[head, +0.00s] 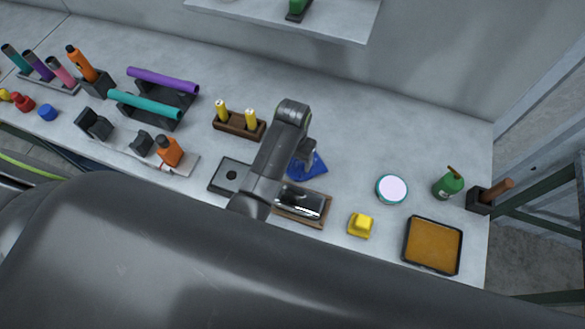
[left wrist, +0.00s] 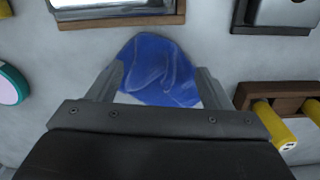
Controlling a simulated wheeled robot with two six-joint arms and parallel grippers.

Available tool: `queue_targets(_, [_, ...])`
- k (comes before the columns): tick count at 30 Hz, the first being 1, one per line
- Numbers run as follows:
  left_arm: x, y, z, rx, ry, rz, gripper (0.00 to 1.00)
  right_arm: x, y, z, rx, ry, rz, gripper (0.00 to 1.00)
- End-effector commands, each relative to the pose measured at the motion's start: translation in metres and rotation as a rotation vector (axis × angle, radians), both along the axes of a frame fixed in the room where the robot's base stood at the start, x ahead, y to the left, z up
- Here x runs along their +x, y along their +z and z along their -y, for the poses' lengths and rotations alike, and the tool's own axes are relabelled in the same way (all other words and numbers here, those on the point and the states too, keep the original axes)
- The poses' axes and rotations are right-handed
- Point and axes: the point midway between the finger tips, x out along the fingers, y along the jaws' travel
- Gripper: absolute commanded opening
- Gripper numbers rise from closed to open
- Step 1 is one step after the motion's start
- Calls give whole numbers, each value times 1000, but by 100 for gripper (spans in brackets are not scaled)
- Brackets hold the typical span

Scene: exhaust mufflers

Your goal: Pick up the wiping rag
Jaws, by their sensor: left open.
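The wiping rag is a crumpled blue cloth (head: 309,167) on the grey bench, partly behind my left arm in the head view. In the left wrist view the rag (left wrist: 158,68) lies between the two fingers. My left gripper (left wrist: 160,80) is open, with one finger on each side of the rag. In the head view the left gripper (head: 304,160) points down over the rag, and its fingertips are hard to make out. I cannot tell whether the fingers touch the cloth. My right gripper is not in view.
A wooden-framed tray (head: 318,221) and a dark plate (head: 220,186) lie close to the rag. A wooden holder with yellow bottles (head: 238,126) stands behind left. A round tin (head: 391,189), a yellow block (head: 360,225) and an amber tray (head: 432,246) are to the right. The bench behind the rag is clear.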

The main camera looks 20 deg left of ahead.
Motion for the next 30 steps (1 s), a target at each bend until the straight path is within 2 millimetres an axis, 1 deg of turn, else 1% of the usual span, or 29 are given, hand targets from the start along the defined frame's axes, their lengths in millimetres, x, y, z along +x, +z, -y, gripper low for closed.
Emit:
queue_targets(2, [-1, -12, -1, 2, 0, -4, 73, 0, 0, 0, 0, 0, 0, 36])
queue_targets(4, [-1, -24, -1, 1, 0, -1, 73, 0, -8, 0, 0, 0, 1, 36])
queue_targets(9, [0, -38, -1, 1, 1, 0, 73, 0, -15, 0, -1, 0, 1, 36])
queue_targets(13, [0, -42, -1, 0, 1, 0, 73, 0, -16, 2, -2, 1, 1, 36])
queue_targets(25, [0, -42, -1, 0, 1, 0, 73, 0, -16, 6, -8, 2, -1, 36])
queue_targets(30, [0, -46, -1, 0, 1, 0, 73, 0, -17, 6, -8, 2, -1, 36])
